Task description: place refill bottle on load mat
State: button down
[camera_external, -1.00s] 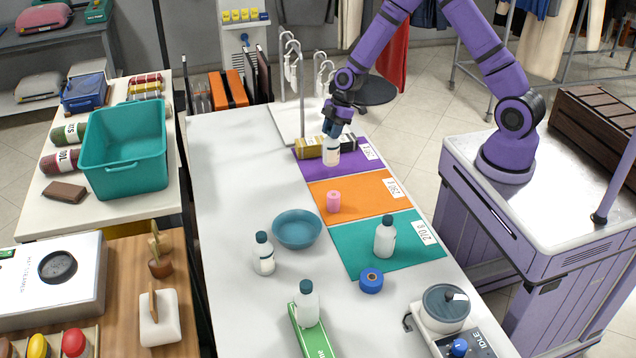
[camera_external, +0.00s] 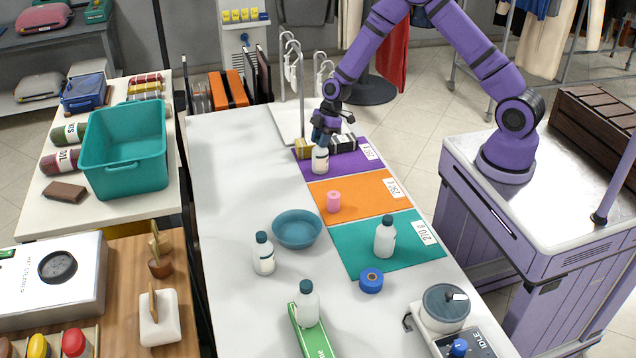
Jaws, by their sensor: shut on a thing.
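My gripper (camera_external: 323,136) is shut on a white bottle (camera_external: 320,161) with a dark label band, gripping it near the top. The bottle is upright over the purple mat (camera_external: 349,170), at its left part; I cannot tell whether its base touches the mat. Similar white bottles with dark caps stand on the teal mat (camera_external: 352,262), on the bare table (camera_external: 263,255) left of it, and on a green box (camera_external: 307,305) at the front. An orange mat (camera_external: 375,204) lies between the purple and teal mats.
A gold block (camera_external: 303,148) and a dark block (camera_external: 344,144) lie at the purple mat's back edge, close to my gripper. A pink cylinder (camera_external: 333,202) stands on the orange mat. A blue bowl (camera_external: 297,229) and blue tape roll (camera_external: 371,281) are nearby.

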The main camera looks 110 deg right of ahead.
jog(key=c, duration=0.8)
grip_release()
jog(key=shift+f, duration=0.1)
jog(key=v, duration=1.2)
jog(key=s+a+r+m+h, duration=0.1)
jog(key=s+a+r, duration=0.2)
jog(key=a+r, duration=0.75)
jog(key=s+a+r+h, duration=0.1)
jog(key=s+a+r, duration=0.1)
jog(key=a+r, duration=0.85)
jog(key=s+a+r+m, duration=0.1)
jog(key=s+a+r, duration=0.1)
jog(key=s+a, duration=0.2)
jog(key=s+a+r+m, duration=0.1)
jog(key=s+a, duration=0.4)
jog(key=s, duration=0.5)
jog(key=s+a+r+m+t, duration=0.1)
jog(key=s+a+r, duration=0.2)
jog(key=s+a, duration=0.2)
jog(key=shift+s+a, duration=0.25)
jog(key=shift+s, duration=1.15)
